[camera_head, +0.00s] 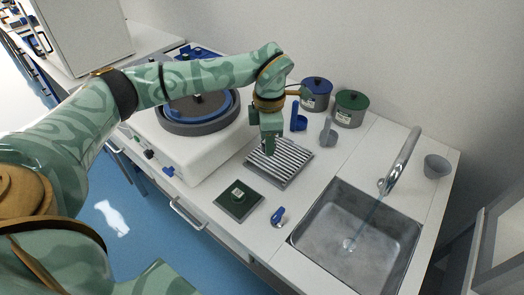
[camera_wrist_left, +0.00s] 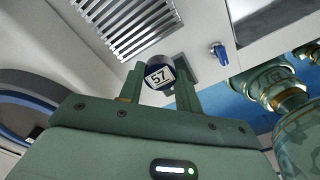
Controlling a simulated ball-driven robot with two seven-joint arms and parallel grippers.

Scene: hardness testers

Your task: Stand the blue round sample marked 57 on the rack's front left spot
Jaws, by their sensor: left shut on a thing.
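The blue round sample marked 57 (camera_wrist_left: 158,76) is between the fingers of my left gripper (camera_wrist_left: 158,88) in the left wrist view, with its white label facing the camera. My left gripper (camera_head: 268,143) is shut on it. In the head view the gripper points down over the grey slatted rack (camera_head: 291,169), near its back left part. The sample is hidden by the fingers there, and I cannot tell its gap to the rack. The rack also shows in the left wrist view (camera_wrist_left: 125,22), beyond the sample. My right gripper is not in view.
A white machine with a round basin (camera_head: 182,127) stands left. A small blue-and-white item (camera_head: 278,216) lies near the front edge. Blue (camera_head: 316,98) and green (camera_head: 350,110) pots stand behind; a sink (camera_head: 350,245) is right.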

